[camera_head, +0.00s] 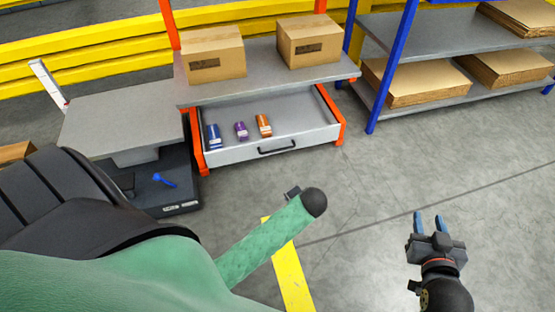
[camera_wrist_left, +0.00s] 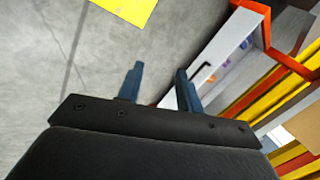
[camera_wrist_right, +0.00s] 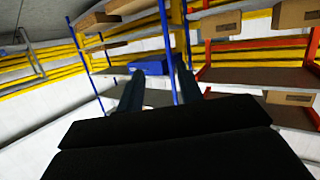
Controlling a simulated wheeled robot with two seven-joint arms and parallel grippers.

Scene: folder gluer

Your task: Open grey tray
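The grey tray (camera_head: 235,152) is a drawer under a grey shelf, between orange posts. It stands pulled out, its inside visible, with a dark handle (camera_head: 277,147) on its front. A blue item (camera_head: 213,136), a purple item (camera_head: 241,130) and an orange item (camera_head: 264,125) lie in it. The left wrist view shows the tray front (camera_wrist_left: 215,60) to the right, apart from my open, empty left gripper (camera_wrist_left: 160,85). My green left arm mostly hides that gripper in the head view. My right gripper (camera_head: 429,222) is open and empty over the floor at right, away from the tray.
Two cardboard boxes (camera_head: 213,55) (camera_head: 308,41) stand on the shelf above. A grey-topped table (camera_head: 125,115) with a dark base stands left of the tray. A blue-posted rack (camera_head: 420,40) holds flat cardboard at right. The floor before the tray is clear.

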